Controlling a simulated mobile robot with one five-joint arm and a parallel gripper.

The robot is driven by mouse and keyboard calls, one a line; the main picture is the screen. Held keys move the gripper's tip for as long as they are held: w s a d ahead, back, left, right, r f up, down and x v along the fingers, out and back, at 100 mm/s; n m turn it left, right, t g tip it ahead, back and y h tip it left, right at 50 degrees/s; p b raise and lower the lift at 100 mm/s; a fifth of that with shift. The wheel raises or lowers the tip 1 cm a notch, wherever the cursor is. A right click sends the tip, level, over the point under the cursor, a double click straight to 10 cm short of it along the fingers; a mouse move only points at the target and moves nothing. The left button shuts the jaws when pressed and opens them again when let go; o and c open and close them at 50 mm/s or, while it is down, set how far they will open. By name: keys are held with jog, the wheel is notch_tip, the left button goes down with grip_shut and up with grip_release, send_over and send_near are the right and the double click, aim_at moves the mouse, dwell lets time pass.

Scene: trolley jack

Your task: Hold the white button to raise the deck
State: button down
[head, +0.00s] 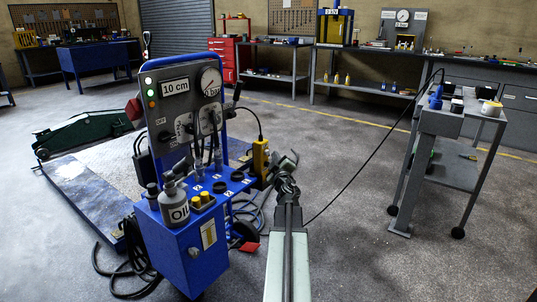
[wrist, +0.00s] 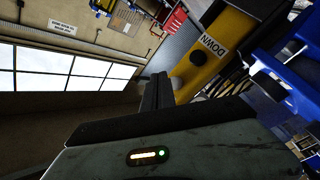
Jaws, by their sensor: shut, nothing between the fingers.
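A yellow pendant (head: 261,158) hangs on the right side of a blue control cart (head: 200,250). In the wrist view the pendant (wrist: 226,38) shows a DOWN label with a dark round button (wrist: 198,58) beside it. A paler round shape (wrist: 177,83) lies at the pendant's end, close to my fingertips; I cannot tell whether it is the white button. My gripper (wrist: 158,78) is shut and empty, its tips close to the pendant; contact cannot be told. A low blue-edged platform (head: 82,205), perhaps the deck, lies left of the cart.
The cart's panel carries a "10 cm" sign (head: 175,87) and a dial gauge (head: 210,82). An oil bottle (head: 174,204) stands on the cart. A green jack (head: 85,132) is behind the platform. A grey trolley (head: 440,155) stands right; the floor between is mostly clear, crossed by a cable.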

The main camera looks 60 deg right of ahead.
jog(key=shift+w, duration=0.1)
jog(key=shift+w, duration=0.3)
jog(key=shift+w, duration=0.6)
dwell(0.7)
dwell(3.4)
jog(key=shift+s, duration=1)
jog(key=shift+s, duration=0.1)
jog(key=shift+s, duration=2.4)
